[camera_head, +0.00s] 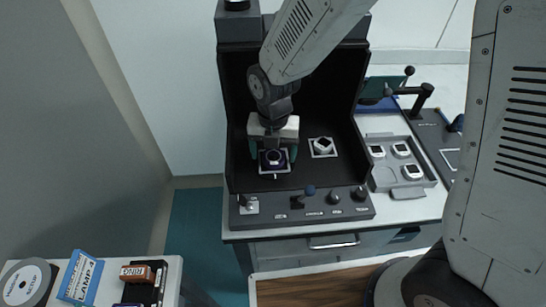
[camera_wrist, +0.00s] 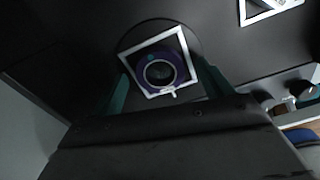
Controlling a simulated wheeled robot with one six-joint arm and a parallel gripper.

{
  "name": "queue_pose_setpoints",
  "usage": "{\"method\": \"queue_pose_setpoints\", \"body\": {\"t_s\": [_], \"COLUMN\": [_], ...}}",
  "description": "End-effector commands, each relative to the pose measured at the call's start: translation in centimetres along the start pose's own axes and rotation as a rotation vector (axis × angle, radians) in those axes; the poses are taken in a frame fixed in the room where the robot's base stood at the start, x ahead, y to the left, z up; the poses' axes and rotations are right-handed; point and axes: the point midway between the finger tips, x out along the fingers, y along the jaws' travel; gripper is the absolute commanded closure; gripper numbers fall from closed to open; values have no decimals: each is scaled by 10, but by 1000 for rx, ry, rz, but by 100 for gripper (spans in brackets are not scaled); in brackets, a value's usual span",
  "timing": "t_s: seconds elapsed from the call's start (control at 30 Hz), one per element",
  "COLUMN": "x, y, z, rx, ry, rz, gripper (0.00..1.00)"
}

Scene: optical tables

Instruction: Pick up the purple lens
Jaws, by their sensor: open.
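The purple lens (camera_wrist: 183,68) sits in a white-outlined square on the dark floor of a black open-fronted enclosure. It is round with a dark centre, and it also shows in the head view (camera_head: 273,157). My gripper (camera_head: 272,156) points down over it, with one green finger on each side. In the wrist view my gripper (camera_wrist: 170,85) has its fingers spread to the left and right of the lens. The fingers look apart from it. Whether the fingertips reach down to lens height is hard to tell.
A second white-outlined square (camera_head: 323,147) with a light round piece lies right of the lens. Walls of the black enclosure (camera_head: 237,110) stand left, right and behind. A knob panel (camera_head: 310,203) runs along the front. A grey tray (camera_head: 382,178) with several white pieces lies outside, right.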

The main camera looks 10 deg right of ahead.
Motion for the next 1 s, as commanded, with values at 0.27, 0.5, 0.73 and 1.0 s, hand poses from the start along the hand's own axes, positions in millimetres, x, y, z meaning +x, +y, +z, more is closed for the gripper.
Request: {"method": "queue_pose_setpoints", "body": {"t_s": [0.27, 0.5, 0.73, 1.0], "x": [3, 3, 3, -17], "y": [0, 0, 0, 0], "z": [0, 0, 0, 1], "rx": [1, 1, 1, 1], "ry": [-1, -1, -1, -3], "rz": [1, 1, 1, 3], "gripper": [21, 71, 74, 74]}}
